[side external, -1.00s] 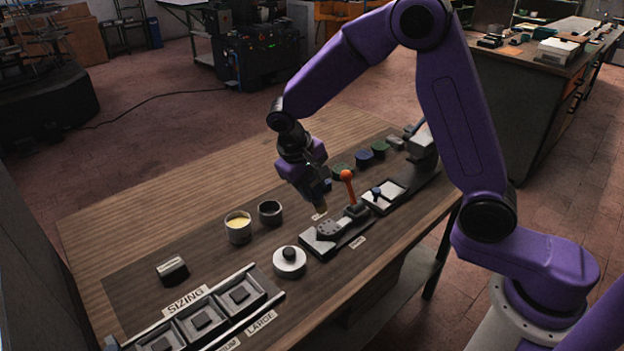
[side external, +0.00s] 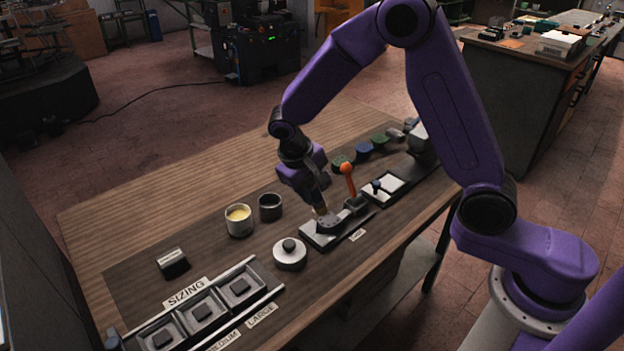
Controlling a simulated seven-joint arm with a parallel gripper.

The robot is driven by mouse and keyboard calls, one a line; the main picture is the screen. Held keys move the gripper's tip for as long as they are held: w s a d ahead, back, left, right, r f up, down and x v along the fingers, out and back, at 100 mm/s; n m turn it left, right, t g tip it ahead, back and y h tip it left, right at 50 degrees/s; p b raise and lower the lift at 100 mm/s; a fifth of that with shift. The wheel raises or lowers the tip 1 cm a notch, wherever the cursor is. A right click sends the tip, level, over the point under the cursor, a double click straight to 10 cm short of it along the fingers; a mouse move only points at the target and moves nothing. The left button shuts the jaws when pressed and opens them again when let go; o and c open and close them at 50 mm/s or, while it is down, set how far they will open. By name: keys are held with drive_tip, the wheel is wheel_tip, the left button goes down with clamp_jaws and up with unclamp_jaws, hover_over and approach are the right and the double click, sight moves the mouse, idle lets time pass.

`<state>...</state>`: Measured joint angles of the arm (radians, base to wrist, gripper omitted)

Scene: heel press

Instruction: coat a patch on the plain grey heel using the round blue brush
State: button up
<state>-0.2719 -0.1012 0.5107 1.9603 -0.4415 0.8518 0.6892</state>
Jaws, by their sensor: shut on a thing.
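My gripper (side external: 319,196) is shut on a thin tool, which I take to be the brush. Its short tan tip (side external: 323,211) points down and its handle is mostly hidden by the jaws, so its blue colour cannot be made out. The tip is at or just above a small grey piece (side external: 329,224), likely the heel, on the clamp plate (side external: 318,238). I cannot tell whether the two touch. A pot with pale yellow content (side external: 238,215) stands open to the left, with a dark cup (side external: 270,206) beside it.
An orange-knobbed lever (side external: 347,170) rises close to the right of my gripper. Sizing trays (side external: 240,284) and a dark block (side external: 172,263) lie to the left. A white pad (side external: 391,183) lies to the right.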

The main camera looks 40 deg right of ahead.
sight(316, 210)
drive_tip(key=shift+f, duration=0.85)
drive_tip(key=shift+x, duration=1.5)
drive_tip(key=shift+d, duration=2.8)
drive_tip(key=shift+a, duration=0.75)
clamp_jaws()
drive_tip(key=a, duration=0.3)
drive_tip(key=shift+w+a, duration=0.2)
drive_tip(key=shift+a, duration=0.1)
drive_tip(key=shift+d, duration=2.65)
drive_tip(key=shift+a, duration=3.45)
drive_tip(key=shift+r, duration=4.25)
drive_tip(key=shift+d, duration=0.1)
